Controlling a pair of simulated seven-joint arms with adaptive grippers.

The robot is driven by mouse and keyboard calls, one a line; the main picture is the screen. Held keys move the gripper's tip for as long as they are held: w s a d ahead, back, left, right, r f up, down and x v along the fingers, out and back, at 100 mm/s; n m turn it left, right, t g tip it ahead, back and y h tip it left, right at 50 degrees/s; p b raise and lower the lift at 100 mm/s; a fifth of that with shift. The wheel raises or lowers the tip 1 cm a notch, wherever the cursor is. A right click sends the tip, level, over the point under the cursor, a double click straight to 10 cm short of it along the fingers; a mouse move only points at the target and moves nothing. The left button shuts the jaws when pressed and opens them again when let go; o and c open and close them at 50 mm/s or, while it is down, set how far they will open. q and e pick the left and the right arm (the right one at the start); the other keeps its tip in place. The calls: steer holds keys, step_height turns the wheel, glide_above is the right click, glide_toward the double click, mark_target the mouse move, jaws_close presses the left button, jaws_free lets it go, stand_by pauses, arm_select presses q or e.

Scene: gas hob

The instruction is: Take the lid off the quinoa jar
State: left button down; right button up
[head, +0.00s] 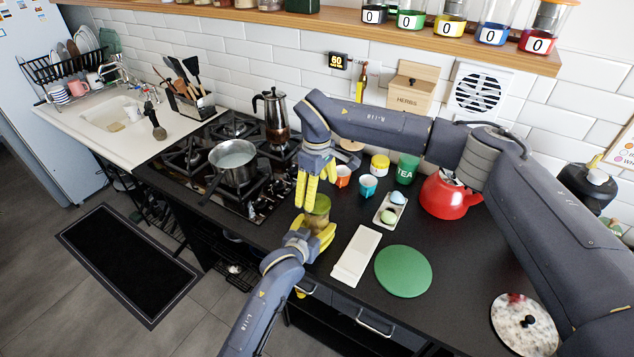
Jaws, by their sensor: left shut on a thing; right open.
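A small jar (315,223) with an olive-green lid (322,203) is at the counter's front edge, right of the hob. I take it for the quinoa jar; no label is readable. The lid appears to be on it. My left gripper (320,232) comes from below and is shut around the jar's body, hiding its lower part. I cannot tell whether the jar's base touches the counter. My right gripper (308,198) points down, open, with its yellow fingers beside and partly above the lid's left side. I cannot tell whether they touch it.
A saucepan (233,165) and a moka pot (272,117) stand on the hob to the left. Cups (367,186), a green TEA tin (407,168), an egg tray (390,208) and a red kettle (447,197) stand to the right. A white board (356,256) and green disc (403,271) lie nearer.

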mark_target(317, 203)
steer(key=shift+f, duration=2.2)
